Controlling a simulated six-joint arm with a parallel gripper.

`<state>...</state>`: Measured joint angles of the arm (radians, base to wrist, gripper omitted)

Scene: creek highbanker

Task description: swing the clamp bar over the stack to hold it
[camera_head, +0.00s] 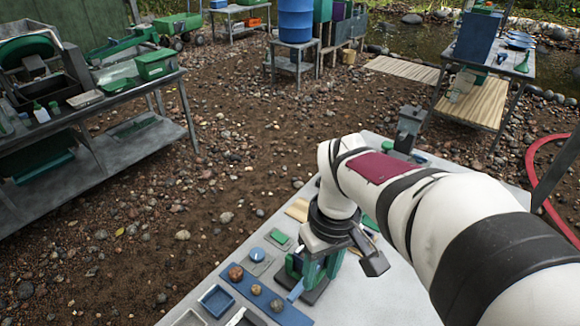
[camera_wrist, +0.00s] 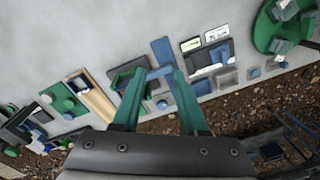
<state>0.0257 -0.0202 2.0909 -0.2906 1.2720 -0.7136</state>
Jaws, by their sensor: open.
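My gripper (camera_head: 312,268) points down over the near worktable. In the wrist view its two green fingers (camera_wrist: 158,76) are spread apart. A short blue bar (camera_wrist: 159,73) lies across the gap near the fingertips; it looks like the clamp bar, and I cannot tell whether the fingers touch it. A blue end (camera_head: 296,290) also shows beside the gripper in the head view. A dark green and black fixture (camera_wrist: 122,77) stands beside the left finger. The stack is mostly hidden by the fingers, and its layers cannot be made out.
A blue mat (camera_head: 273,303) with several round stones and a blue tray (camera_head: 216,300) lie in front. A wooden strip (camera_wrist: 90,96) and green pieces (camera_wrist: 62,98) are left in the wrist view. A round green tray (camera_wrist: 283,25) is at upper right. Bare grey tabletop (camera_wrist: 80,35) is open.

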